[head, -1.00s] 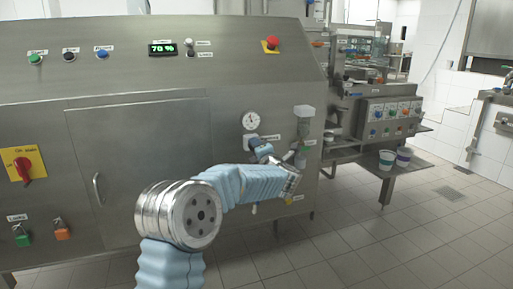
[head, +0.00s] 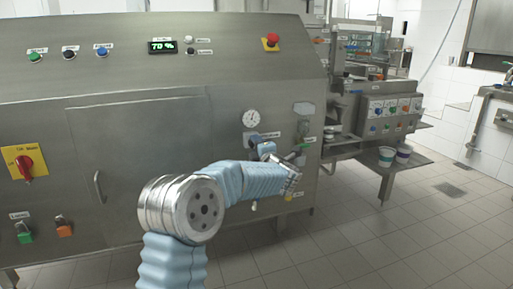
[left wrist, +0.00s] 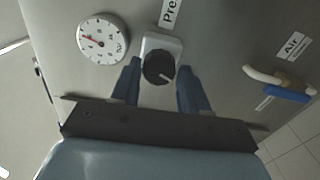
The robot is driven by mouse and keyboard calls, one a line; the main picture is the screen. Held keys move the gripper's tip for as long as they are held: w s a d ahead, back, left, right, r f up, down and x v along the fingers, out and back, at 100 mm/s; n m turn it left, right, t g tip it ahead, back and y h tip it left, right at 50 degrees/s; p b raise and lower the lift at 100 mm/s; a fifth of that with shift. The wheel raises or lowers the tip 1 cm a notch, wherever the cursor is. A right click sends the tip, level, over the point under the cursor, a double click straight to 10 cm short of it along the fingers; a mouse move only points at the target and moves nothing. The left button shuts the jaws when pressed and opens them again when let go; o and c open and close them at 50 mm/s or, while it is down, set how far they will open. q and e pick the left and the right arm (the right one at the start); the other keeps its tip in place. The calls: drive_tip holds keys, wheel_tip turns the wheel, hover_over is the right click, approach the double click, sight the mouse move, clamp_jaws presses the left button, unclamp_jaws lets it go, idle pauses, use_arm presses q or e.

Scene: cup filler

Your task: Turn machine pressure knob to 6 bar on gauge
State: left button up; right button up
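The pressure knob (left wrist: 158,68) is black and round with a light pointer mark, on a grey block on the machine's steel panel. The round white pressure gauge (left wrist: 103,38) sits left of it in the left wrist view and above my gripper in the head view (head: 251,118). Its red needle shows, but the numbers are too small to read. My left gripper (left wrist: 158,75) is open, with one blue finger on each side of the knob. Narrow gaps seem to show; contact is unclear. My right gripper is not in view.
A blue-handled air valve (left wrist: 286,93) is right of the knob. A red emergency button (head: 271,41) and a 70 % display (head: 162,47) are higher on the machine. Cups (head: 387,156) stand on a side shelf at right. The floor there is clear.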

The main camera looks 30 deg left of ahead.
use_arm(q)
drive_tip(key=o, duration=0.3)
drive_tip(key=b+v, duration=0.2)
drive_tip(key=v, duration=1.1)
drive_tip(key=shift+s+d+b, duration=0.25)
drive_tip(key=shift+d+b, duration=0.05)
drive_tip(key=shift+d, duration=0.05)
